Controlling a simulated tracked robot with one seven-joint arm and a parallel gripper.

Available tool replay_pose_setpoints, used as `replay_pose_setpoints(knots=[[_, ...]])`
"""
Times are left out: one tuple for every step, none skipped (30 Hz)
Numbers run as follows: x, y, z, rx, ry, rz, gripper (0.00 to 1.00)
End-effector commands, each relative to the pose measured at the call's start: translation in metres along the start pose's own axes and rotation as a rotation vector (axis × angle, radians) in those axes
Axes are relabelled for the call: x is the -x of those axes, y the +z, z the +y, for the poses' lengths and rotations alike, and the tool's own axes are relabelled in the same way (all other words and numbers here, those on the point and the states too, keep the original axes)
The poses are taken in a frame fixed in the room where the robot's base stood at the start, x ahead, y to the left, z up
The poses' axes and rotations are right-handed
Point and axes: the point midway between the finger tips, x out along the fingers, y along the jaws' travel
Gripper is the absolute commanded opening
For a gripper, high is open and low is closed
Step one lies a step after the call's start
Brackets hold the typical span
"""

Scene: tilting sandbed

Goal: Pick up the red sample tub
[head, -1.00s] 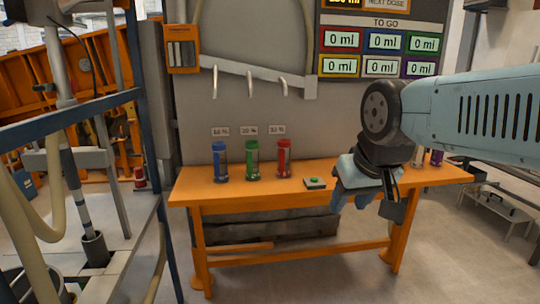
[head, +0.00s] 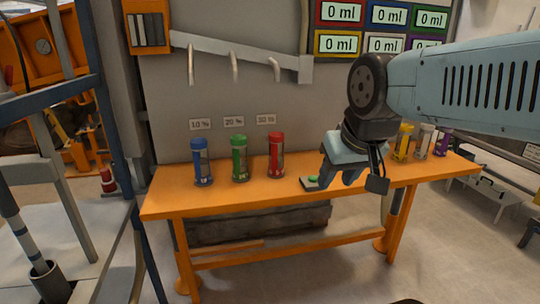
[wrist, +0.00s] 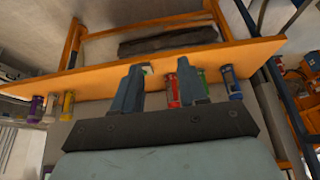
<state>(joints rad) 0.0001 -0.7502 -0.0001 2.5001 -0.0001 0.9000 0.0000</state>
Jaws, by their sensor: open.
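The red sample tub (head: 276,156) stands upright on the orange table (head: 240,200), to the right of the green tub (head: 239,158) and the blue tub (head: 202,162). My gripper (head: 345,180) is open and empty, to the right of the red tub and apart from it, near the green button box (head: 314,182). In the wrist view the red tub (wrist: 173,92) shows between my gripper's two fingers (wrist: 160,85), beyond them, partly covered by the right finger.
Yellow (head: 404,142), white (head: 424,141) and purple (head: 442,142) tubs stand at the table's right end. Three pipes (head: 234,66) hang from a bar above the left tubs. A blue frame post (head: 112,140) rises at the left.

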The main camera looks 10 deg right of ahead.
Motion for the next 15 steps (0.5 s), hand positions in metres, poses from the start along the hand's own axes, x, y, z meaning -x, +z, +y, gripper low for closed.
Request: replay_pose_setpoints(knots=[[0.000,0.000,0.000,0.000,0.000,0.000,0.45],[0.000,0.000,0.000,0.000,0.000,0.001,0.48],[-0.001,-0.002,0.000,0.000,0.001,0.003,0.52],[-0.002,-0.004,0.001,0.000,0.003,0.006,0.55],[-0.004,-0.006,0.001,0.000,0.006,0.012,0.58],[-0.007,-0.012,0.002,0.001,0.011,0.021,0.62],[-0.011,-0.017,0.001,0.000,0.016,0.032,0.65],[-0.015,-0.023,0.001,0.001,0.022,0.044,0.67],[-0.022,-0.033,0.002,0.004,0.030,0.064,0.71],[-0.027,-0.041,0.003,0.006,0.036,0.082,0.74],[-0.034,-0.049,0.004,0.010,0.044,0.101,0.77],[-0.042,-0.062,0.006,0.015,0.052,0.130,0.81],[-0.049,-0.071,0.007,0.019,0.058,0.151,0.84],[-0.056,-0.081,0.008,0.024,0.064,0.175,0.87],[-0.065,-0.093,0.010,0.031,0.071,0.205,0.90]])
